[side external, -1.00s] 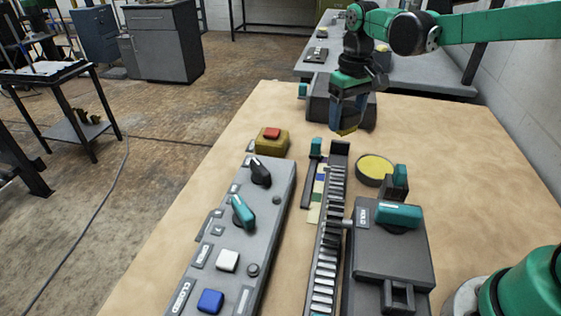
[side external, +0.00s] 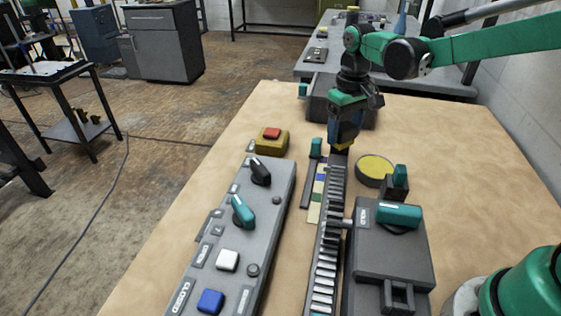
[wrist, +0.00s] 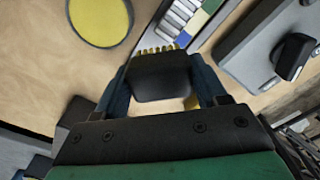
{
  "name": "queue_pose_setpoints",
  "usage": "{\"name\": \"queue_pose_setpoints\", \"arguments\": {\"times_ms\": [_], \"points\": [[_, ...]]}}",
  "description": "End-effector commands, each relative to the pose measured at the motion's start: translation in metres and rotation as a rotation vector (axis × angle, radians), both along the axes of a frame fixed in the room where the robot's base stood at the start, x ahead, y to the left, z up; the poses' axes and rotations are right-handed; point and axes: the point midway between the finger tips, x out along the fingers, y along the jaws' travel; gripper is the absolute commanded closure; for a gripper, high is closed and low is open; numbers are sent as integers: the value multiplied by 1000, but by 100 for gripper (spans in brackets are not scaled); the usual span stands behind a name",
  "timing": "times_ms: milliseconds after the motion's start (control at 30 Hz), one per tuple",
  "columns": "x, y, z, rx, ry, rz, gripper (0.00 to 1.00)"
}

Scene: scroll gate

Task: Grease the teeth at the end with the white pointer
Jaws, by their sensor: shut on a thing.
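My gripper (side external: 343,137) is shut on a dark brush block (wrist: 162,80) with short yellow bristles (wrist: 158,49). It holds the brush at the far end of the long toothed rack (side external: 327,240). In the wrist view the bristles are beside or over the end of the rack's pale teeth (wrist: 179,17); I cannot tell whether they touch. A round tin with a yellow top (side external: 376,165) stands right of the rack's far end and also shows in the wrist view (wrist: 100,18). I cannot make out a white pointer for certain.
A grey control panel (side external: 222,235) with knobs and buttons lies left of the rack. A colour-banded strip (side external: 317,195) with a teal block (side external: 316,147) runs along the rack. A grey box with a teal handle (side external: 390,245) stands right. A red button (side external: 271,133) sits on a yellow base.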

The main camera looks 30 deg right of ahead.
Motion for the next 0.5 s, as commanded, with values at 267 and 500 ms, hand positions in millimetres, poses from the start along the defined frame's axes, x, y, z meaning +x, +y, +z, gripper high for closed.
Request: {"name": "queue_pose_setpoints", "arguments": {"times_ms": [267, 500], "points": [[0, 0, -26, 0, 0, 0, 77], [-2, 2, -49, 0, 0, 2, 84]]}}
